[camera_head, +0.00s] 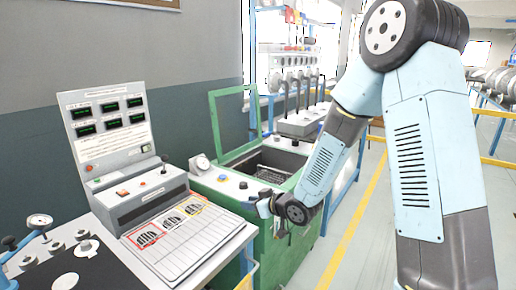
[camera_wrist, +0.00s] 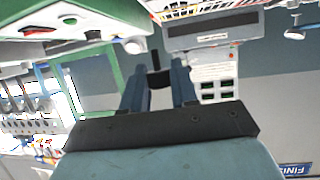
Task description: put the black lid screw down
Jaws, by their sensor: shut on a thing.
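My gripper (camera_head: 266,205) is at the front left corner of the green machine (camera_head: 278,240), near the right edge of the console bench in the head view. In the wrist view my gripper (camera_wrist: 159,83) is shut on the black lid screw (camera_wrist: 155,62), a dark stem with a wider dark part between the two blue-grey fingers. The screw is held in the air; its far end points away from the fingers. In the head view the screw is too small and dark to tell from the gripper.
The machine's green-framed lid (camera_head: 213,128) stands open behind its dark basin (camera_head: 268,160). A console with displays (camera_head: 108,118) and a sheet with pictures and lined boxes (camera_head: 190,262) are to the left. A gauge (camera_head: 39,221) stands at far left.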

